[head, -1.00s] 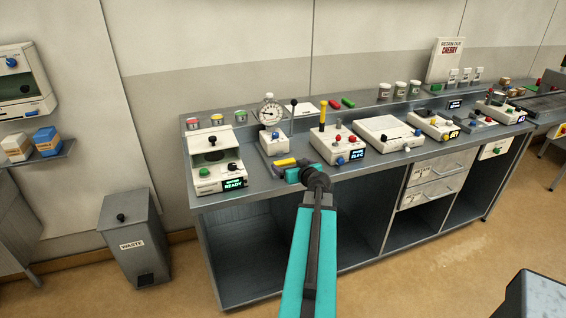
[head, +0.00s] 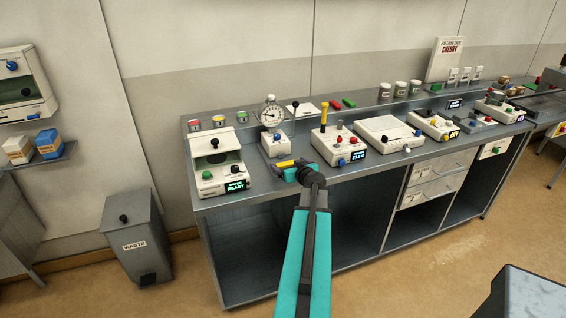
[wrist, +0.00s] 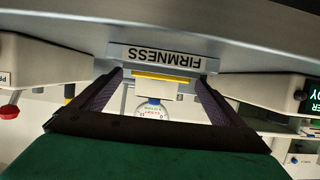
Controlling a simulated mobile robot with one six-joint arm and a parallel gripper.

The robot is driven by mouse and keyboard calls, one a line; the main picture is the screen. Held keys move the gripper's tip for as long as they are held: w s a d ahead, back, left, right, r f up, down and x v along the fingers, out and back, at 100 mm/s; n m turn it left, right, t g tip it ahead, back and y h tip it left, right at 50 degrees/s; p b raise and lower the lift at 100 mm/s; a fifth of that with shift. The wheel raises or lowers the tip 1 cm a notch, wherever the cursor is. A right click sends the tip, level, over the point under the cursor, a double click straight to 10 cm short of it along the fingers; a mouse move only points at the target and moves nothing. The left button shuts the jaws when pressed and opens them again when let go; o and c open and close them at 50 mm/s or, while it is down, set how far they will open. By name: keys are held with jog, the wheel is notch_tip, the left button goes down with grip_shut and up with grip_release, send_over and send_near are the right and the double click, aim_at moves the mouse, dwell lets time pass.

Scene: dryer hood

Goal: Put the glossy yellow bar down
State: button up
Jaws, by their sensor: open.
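The glossy yellow bar (head: 287,163) is at the front of the bench, before the small white tester with the round dial (head: 271,114). In the wrist view the bar (wrist: 160,77) lies crosswise beside the FIRMNESS label (wrist: 163,59). My gripper (head: 291,172) is open, its two dark fingers apart with the bar between their tips in the wrist view (wrist: 160,84). Gaps show at both ends of the bar. The bar seems to rest at the bench surface, but its underside is hidden.
A white device with a READY display (head: 221,168) stands to the left, and a white box with a yellow-handled lever (head: 338,146) to the right. The grey bench (head: 212,203) carries several more devices. A waste bin (head: 134,236) stands on the floor at left.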

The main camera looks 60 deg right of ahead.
jog(key=shift+w+d+f, duration=0.15)
jog(key=shift+w+d, duration=0.1)
jog(key=shift+w, duration=0.05)
dwell(0.4)
jog(key=c, duration=1.2)
jog(key=shift+c, duration=0.2)
